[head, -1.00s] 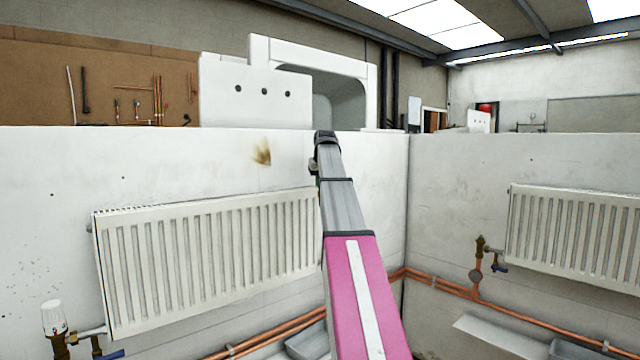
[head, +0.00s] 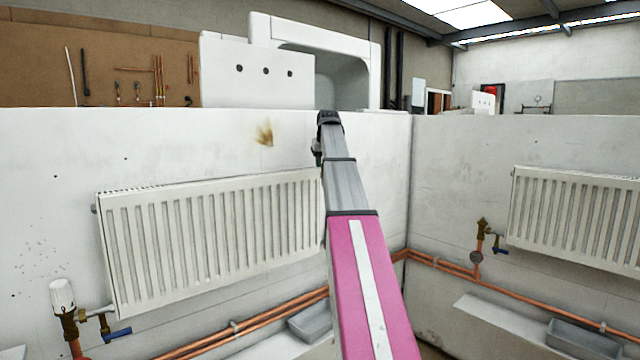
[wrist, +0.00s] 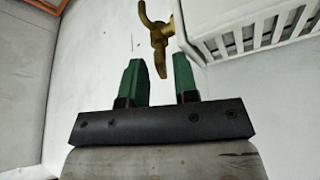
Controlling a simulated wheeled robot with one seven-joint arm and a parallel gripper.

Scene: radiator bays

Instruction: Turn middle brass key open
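The brass key (wrist: 157,38) shows in the wrist view, at the top end of a radiator (wrist: 250,25). It has a forked, curved upper part and a short stem pointing down toward my gripper. My gripper (wrist: 159,72) has two green fingers standing apart, with nothing held between them. The lower tip of the key lies in line with the gap between the fingers; whether it is inside the gap in depth I cannot tell. In the head view my arm hides the right end of the middle radiator (head: 215,235), and neither the key nor the fingertips can be made out clearly.
A white wall (head: 60,160) stands behind the radiator. Copper pipes (head: 260,332) run low along it. A grey tray (head: 312,322) sits on a ledge below. Another radiator (head: 580,215) hangs on the right wall, with a valve (head: 482,232) at its left.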

